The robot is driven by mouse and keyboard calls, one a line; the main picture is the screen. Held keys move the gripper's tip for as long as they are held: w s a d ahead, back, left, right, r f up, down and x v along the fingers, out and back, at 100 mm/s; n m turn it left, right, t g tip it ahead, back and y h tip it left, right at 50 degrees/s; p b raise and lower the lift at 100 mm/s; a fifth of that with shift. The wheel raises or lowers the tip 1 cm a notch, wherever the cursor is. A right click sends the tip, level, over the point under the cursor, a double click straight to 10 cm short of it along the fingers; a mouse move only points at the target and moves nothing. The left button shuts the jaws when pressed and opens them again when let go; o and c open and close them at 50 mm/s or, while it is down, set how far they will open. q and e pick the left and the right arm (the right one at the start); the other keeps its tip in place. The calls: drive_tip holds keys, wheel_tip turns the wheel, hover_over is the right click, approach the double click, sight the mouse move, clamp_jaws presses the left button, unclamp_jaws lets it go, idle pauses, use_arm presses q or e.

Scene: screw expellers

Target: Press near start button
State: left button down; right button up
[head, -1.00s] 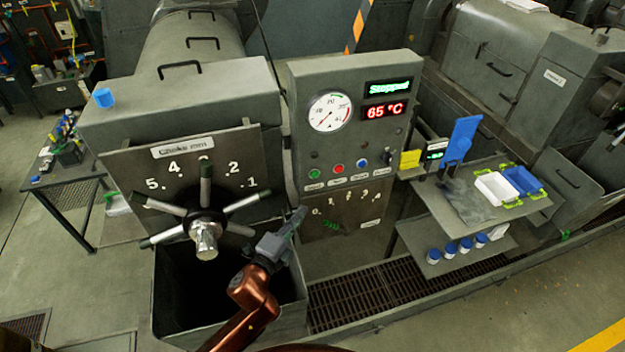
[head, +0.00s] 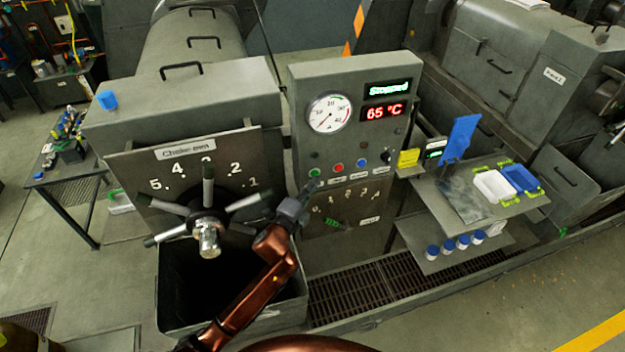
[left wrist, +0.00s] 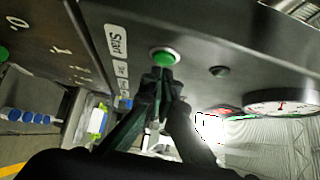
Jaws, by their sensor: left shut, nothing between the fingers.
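The near control panel (head: 350,120) stands in the middle of the head view, its display reading "Stopped" and 65 °C. The green start button (head: 314,173) is at the panel's lower left, beside a red and a blue button. My left gripper (head: 310,188) is shut and empty, just below the green button. My right gripper is not in view.
A choke handwheel (head: 207,225) with several spokes sticks out left of my arm, above an open metal bin (head: 180,325). A second small panel with a lever (head: 345,205) lies below the buttons. A side shelf (head: 460,205) with trays stands at the right.

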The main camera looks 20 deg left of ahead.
use_arm(q)
drive_tip(key=shift+w+a, duration=0.25)
drive_tip(key=shift+w, duration=0.2)
drive_tip(key=shift+a, duration=0.1)
